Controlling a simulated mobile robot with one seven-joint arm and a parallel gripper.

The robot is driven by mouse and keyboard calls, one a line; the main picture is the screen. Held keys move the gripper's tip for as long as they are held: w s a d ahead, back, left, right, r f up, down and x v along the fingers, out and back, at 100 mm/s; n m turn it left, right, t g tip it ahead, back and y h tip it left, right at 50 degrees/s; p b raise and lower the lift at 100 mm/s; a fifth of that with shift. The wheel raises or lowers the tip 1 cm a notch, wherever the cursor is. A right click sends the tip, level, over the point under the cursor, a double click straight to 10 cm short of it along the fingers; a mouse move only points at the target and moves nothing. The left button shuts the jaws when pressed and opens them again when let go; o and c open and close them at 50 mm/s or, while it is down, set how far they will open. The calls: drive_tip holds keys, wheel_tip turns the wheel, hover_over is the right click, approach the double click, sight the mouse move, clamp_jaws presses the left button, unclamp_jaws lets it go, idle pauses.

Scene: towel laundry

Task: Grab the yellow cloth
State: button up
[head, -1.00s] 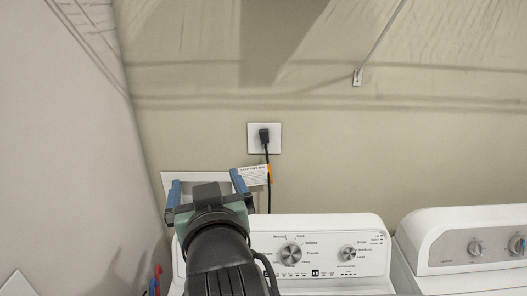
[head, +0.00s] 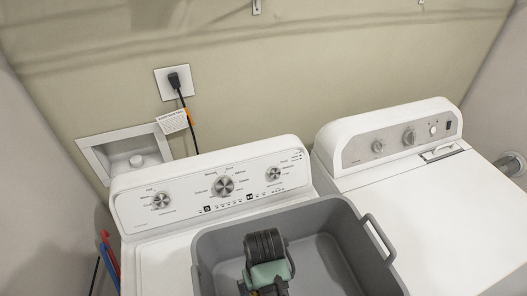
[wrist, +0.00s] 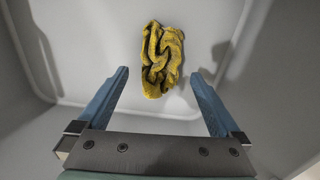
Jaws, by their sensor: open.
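The yellow cloth (wrist: 162,58) lies crumpled on the grey floor of a bin in the wrist view. My gripper (wrist: 158,76) is open above it, with one blue finger to each side of the picture. The cloth shows just ahead of and between the fingertips, and nothing is held. How far the fingertips are above the cloth I cannot tell. In the head view my wrist points down into the grey bin (head: 334,262); the fingers and the cloth do not show there.
The bin sits at the front of a white washer (head: 222,189). Its walls surround my gripper, and a handle (head: 379,238) sticks out at the right. A white dryer (head: 440,215) stands to the right. Red and blue hoses (head: 108,255) are at the left.

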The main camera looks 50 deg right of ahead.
drive_tip(key=shift+a+f+p, duration=0.1)
drive_tip(key=shift+f+p, duration=0.8)
drive_tip(key=shift+f, duration=1.9)
drive_tip(key=shift+w, duration=0.1)
drive_tip(key=c, duration=1.3)
drive_tip(key=shift+r, duration=0.1)
